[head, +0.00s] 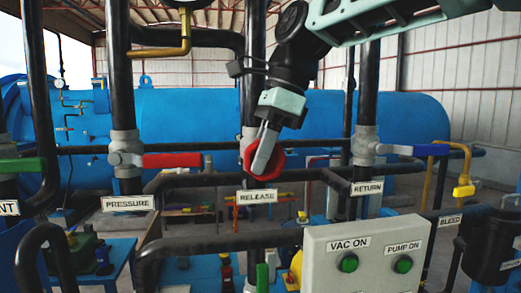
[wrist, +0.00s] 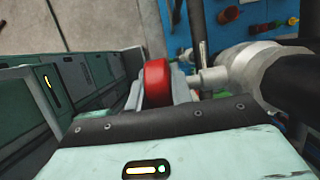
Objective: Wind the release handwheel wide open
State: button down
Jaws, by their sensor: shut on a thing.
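The red release handwheel (head: 277,160) sits on the grey valve of a vertical black pipe, just above the RELEASE label (head: 258,197). My gripper (head: 263,150) reaches down from the upper right and is shut on the wheel, with a finger across its front. In the wrist view the red wheel (wrist: 158,82) shows edge-on between the fingers of my gripper (wrist: 160,95). The grey valve stem and body (wrist: 230,75) extend to the right of it. Part of the wheel is hidden by my gripper, and how far it is turned cannot be told.
A red lever (head: 173,160) on the pressure pipe is at left, and a blue lever (head: 400,150) on the return pipe is at right. A panel (head: 360,275) with two green buttons stands below. Horizontal black pipes cross under the wheel. A large blue tank (head: 190,115) lies behind.

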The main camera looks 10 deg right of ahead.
jog(key=h+p, duration=0.1)
jog(key=p, duration=0.2)
jog(key=shift+a+r+h+p, duration=0.15)
jog(key=shift+r+h+p, duration=0.2)
jog(key=shift+h+p, duration=0.05)
jog(key=h+p, duration=0.2)
jog(key=p, duration=0.2)
jog(key=shift+a+f+h, duration=0.1)
jog(key=shift+f+h, duration=0.05)
jog(key=shift+h, duration=0.15)
jog(key=h+p, duration=0.3)
jog(key=shift+f, duration=0.35)
jog(key=shift+f+h+p, duration=0.25)
jog(key=shift+h+p, duration=0.25)
jog(key=shift+h, duration=0.9)
jog(key=c, duration=1.2)
grip_release()
jog(key=shift+c, duration=0.2)
